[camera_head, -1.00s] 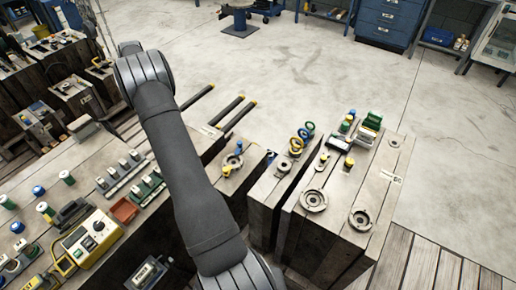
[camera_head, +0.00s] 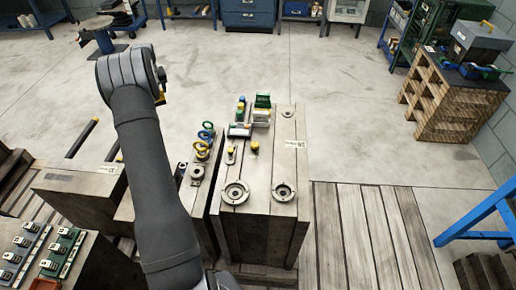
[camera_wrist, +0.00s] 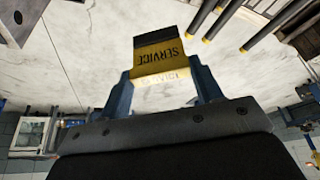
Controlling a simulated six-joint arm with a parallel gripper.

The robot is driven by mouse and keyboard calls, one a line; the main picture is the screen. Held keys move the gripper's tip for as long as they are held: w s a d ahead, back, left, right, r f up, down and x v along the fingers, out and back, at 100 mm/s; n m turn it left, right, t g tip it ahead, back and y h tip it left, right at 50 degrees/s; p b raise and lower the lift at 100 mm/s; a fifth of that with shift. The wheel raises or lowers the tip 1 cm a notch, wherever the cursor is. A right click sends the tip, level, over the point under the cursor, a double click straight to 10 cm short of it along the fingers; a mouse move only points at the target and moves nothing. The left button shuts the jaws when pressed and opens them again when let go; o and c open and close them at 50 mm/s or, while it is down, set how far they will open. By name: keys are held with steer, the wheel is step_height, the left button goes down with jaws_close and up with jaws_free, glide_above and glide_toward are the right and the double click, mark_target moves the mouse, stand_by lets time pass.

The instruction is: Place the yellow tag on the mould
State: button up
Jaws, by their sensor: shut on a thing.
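My gripper (camera_wrist: 163,80) is shut on the yellow tag (camera_wrist: 160,60), which has a dark end and reads SERVICE, upside down in the wrist view. The tag is held up between the blue fingers, with floor behind it. In the head view my arm hides most of the gripper; only a small yellow bit (camera_head: 161,95) shows beside its end. A large block-shaped mould (camera_head: 262,190) stands right of my arm, with two round rings on top. The gripper is apart from it, beyond and to the left. Which block the tag belongs to cannot be told.
A narrower block (camera_head: 204,196) with blue and yellow rings stands left of the mould. Small green and yellow fittings (camera_head: 262,105) crowd the mould's far end. A slatted wooden deck (camera_head: 365,230) lies at right. Open floor lies behind.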

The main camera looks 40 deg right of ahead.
steer(key=s+d+m+h, duration=0.1)
steer(key=s+d+m, duration=0.1)
steer(key=s+d, duration=0.75)
steer(key=s+d+f+m+g, duration=0.1)
steer(key=s+d+m, duration=0.2)
steer(key=s+d, duration=0.7)
steer(key=s+d+m+h, duration=0.15)
steer(key=s+d, duration=0.35)
steer(key=d, duration=1)
steer(key=f, duration=1)
steer(key=shift+s, duration=0.2)
steer(key=o, duration=0.5)
steer(key=shift+f, duration=0.1)
steer(key=o, duration=0.5)
steer(key=shift+c, duration=0.2)
steer(key=v, duration=1.2)
steer(key=shift+r, duration=0.25)
